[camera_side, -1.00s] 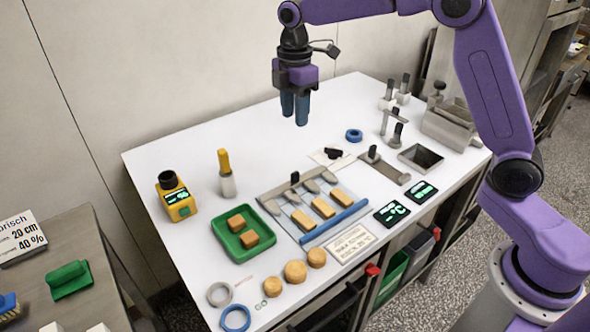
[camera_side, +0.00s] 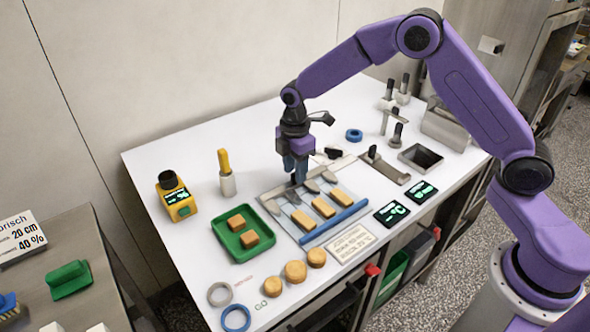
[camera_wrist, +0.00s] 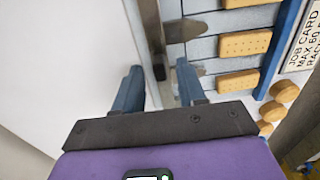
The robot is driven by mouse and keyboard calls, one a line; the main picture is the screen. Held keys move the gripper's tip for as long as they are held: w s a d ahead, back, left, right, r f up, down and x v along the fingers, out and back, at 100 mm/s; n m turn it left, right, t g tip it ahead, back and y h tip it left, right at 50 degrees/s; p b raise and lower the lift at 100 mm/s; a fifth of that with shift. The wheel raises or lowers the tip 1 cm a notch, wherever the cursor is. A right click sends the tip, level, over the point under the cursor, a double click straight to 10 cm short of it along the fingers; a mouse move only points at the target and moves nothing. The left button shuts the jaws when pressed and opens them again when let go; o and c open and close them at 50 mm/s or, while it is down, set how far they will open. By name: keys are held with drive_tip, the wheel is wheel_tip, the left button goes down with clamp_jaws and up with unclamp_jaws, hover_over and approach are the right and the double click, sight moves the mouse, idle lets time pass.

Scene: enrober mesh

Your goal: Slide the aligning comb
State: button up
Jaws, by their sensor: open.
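The aligning comb is a grey metal bar (camera_side: 340,163) with several rounded tines, lying along the back of the mesh belt (camera_side: 286,215). In the wrist view its bar (camera_wrist: 150,28) runs between my fingers, with a dark upright piece at its near end. Three tan biscuits (camera_side: 323,208) lie in a row in front of the tines; they also show in the wrist view (camera_wrist: 245,43). My gripper (camera_side: 297,180) is open and low over the comb's middle, at its black handle, which my fingers mostly hide. Contact with the handle cannot be told.
A green tray (camera_side: 243,241) with two biscuits is left of the belt. A blue bar (camera_side: 333,221) edges the belt's front, with a job card (camera_side: 350,243) beyond.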

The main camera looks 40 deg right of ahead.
sight(315, 199)
drive_tip(key=shift+f, duration=0.4)
drive_tip(key=shift+c, duration=0.3)
clamp_jaws()
drive_tip(key=shift+s, duration=4)
drive_tip(key=shift+o, duration=0.3)
unclamp_jaws()
drive_tip(key=shift+s, duration=0.1)
